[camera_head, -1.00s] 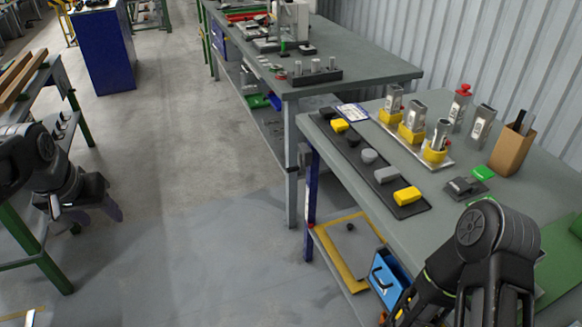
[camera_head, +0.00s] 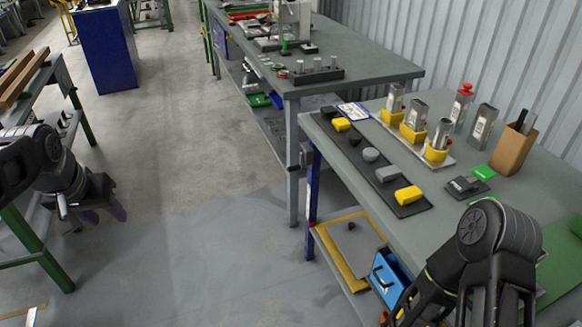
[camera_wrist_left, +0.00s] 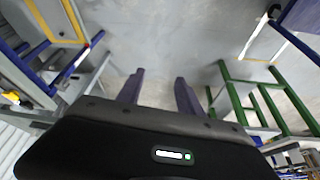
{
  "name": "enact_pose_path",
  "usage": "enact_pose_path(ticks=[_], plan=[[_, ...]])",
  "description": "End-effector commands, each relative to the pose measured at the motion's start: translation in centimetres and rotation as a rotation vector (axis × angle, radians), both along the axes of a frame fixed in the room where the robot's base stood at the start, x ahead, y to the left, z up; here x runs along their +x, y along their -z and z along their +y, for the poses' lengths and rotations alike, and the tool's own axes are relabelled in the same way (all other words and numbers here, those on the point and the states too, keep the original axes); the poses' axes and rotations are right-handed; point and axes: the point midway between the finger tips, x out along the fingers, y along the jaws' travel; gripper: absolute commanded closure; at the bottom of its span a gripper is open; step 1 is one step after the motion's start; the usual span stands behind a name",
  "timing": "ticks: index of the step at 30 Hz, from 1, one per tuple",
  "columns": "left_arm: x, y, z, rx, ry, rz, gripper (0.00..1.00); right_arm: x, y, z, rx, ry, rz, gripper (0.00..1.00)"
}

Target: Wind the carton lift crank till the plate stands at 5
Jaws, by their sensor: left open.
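My left gripper (camera_head: 98,216) hangs at the left of the head view, over the floor beside the left bench. In the left wrist view its two purple-grey fingers (camera_wrist_left: 159,92) stand apart, with only bare floor between them. It touches nothing that I can make out. I cannot make out with certainty a carton lift, its crank or a numbered scale. A small grey box-like fitting (camera_head: 305,156) sits at the near table's left corner; I cannot tell what it is. My right arm fills the lower right, and its fingertips are not visible.
The near table (camera_head: 465,215) carries a dark strip (camera_head: 412,208) with yellow and grey blocks, metal pieces in yellow holders and a brown box (camera_head: 510,150). A yellow-edged panel (camera_head: 338,256) and blue box (camera_head: 388,278) are below. The floor aisle is clear.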

Motion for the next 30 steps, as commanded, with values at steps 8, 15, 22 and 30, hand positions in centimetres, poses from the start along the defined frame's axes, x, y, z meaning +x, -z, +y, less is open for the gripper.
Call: enact_pose_path(ticks=[8,15,22,30], plan=[[3.0,13.9,-8.5,-0.165,0.114,0.059,0.57,0.0,0.0,0.0,0.0,0.0,0.0,0.64],[-3.2,31.7,-22.3,-0.368,0.164,0.175,0.57,0.0,0.0,0.0,0.0,0.0,0.0,0.64],[-14.6,40.5,-29.2,-0.423,0.139,0.286,0.57,0.0,0.0,0.0,0.0,0.0,0.0,0.64],[-18.5,42.3,-30.3,-0.417,0.126,0.314,0.57,0.0,0.0,0.0,0.0,0.0,0.0,0.64]])
